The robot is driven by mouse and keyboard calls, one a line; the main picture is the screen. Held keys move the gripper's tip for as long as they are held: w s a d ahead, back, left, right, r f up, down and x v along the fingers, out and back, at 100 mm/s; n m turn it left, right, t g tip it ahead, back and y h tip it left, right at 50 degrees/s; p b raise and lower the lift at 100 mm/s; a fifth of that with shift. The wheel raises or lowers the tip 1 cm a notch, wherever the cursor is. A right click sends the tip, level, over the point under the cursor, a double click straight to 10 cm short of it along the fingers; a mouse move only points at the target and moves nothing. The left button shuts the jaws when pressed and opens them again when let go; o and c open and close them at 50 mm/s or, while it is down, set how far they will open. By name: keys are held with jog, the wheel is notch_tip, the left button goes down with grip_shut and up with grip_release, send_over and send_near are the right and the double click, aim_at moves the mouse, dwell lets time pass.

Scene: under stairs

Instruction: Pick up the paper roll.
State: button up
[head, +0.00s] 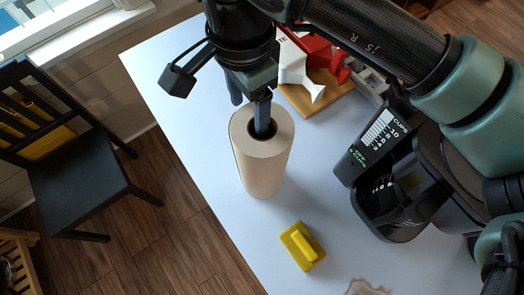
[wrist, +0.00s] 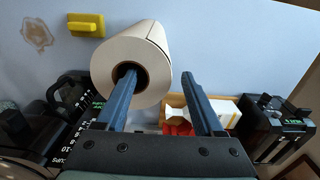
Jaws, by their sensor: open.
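The paper roll (head: 262,165) is a cream cylinder standing upright on the white table in the head view. It also shows in the wrist view (wrist: 150,50), with its open core facing the camera. My gripper (head: 262,118) is over the top of the roll. In the wrist view my gripper (wrist: 158,75) is open, with one finger at the roll's core hole and the other outside the roll, to its right. The roll's wall lies between the two fingers. How deep the finger sits in the core is hard to tell.
A yellow sponge-like block (head: 302,246) lies in front of the roll. A black coffee maker (head: 390,205) stands to the right. Red and white items on a wooden board (head: 322,92) are behind. A black chair (head: 80,180) stands left of the table (head: 165,90). A brown stain (wrist: 37,33) marks the tabletop.

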jog(key=shift+f, duration=1.35)
grip_shut()
dwell(0.3)
